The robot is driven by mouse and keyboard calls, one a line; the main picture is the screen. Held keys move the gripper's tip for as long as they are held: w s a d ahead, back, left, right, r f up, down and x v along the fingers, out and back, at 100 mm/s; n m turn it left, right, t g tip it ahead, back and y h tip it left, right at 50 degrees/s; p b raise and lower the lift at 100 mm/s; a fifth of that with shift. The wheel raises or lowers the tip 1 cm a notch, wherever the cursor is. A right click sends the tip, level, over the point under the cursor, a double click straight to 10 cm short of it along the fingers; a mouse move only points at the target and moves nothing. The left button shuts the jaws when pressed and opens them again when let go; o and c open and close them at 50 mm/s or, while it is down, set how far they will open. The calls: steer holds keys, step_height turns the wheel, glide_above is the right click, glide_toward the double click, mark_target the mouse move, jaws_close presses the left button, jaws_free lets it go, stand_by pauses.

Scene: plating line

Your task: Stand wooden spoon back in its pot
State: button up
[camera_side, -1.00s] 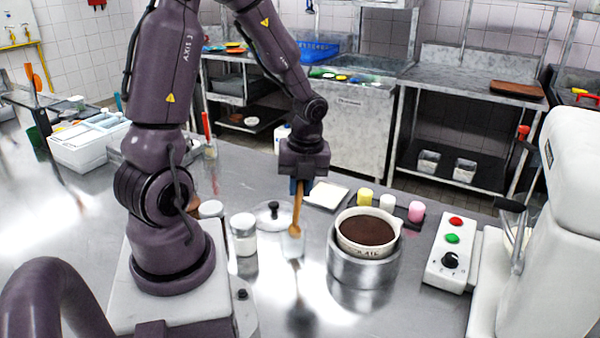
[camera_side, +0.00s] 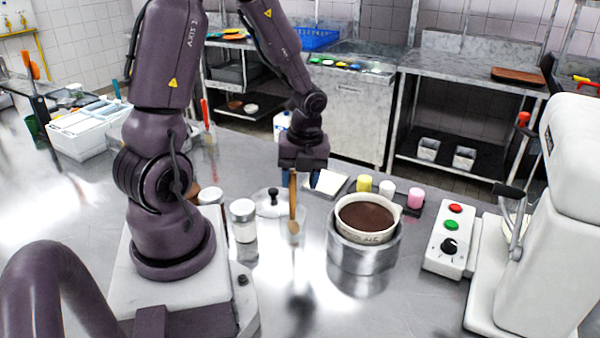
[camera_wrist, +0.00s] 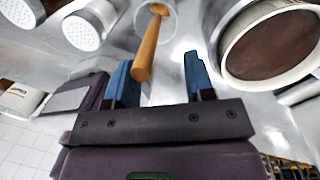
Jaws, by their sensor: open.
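The wooden spoon (camera_side: 293,203) stands nearly upright with its bowl end down in a small clear pot (camera_side: 292,228). In the wrist view, the spoon's handle (camera_wrist: 147,50) runs from the clear pot (camera_wrist: 168,22) toward my gripper. My gripper (camera_side: 300,181) is open above the pot, with its blue fingers apart. In the wrist view, the handle's top lies between the two fingers of my gripper (camera_wrist: 158,62), nearer the left one, with a gap visible on the right. The pot's base is hard to make out against the shiny table.
A dark-filled bowl (camera_side: 367,217) sits in a metal ring (camera_side: 362,256) just right of the pot. White-lidded shakers (camera_side: 243,222) and a glass lid (camera_side: 272,198) stand to the left. A control box (camera_side: 452,240) is farther right. The table front is clear.

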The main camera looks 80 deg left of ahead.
step_height(320, 180, up, 13)
steer(key=w+d, duration=0.1)
stand_by(0.3)
steer(key=shift+f, duration=0.1)
stand_by(0.4)
steer(key=s+d+r+n+t, duration=0.2)
steer(key=d+r+n+t, duration=0.1)
steer(key=d+n, duration=0.4)
steer(key=s+d+r+n+t+h, duration=0.1)
steer(key=s+d+r+n+t, duration=0.2)
steer(key=d+n, duration=0.4)
steer(key=shift+s+r+n+t, duration=0.25)
steer(key=shift+r+n, duration=0.5)
steer(key=shift+n, duration=2.35)
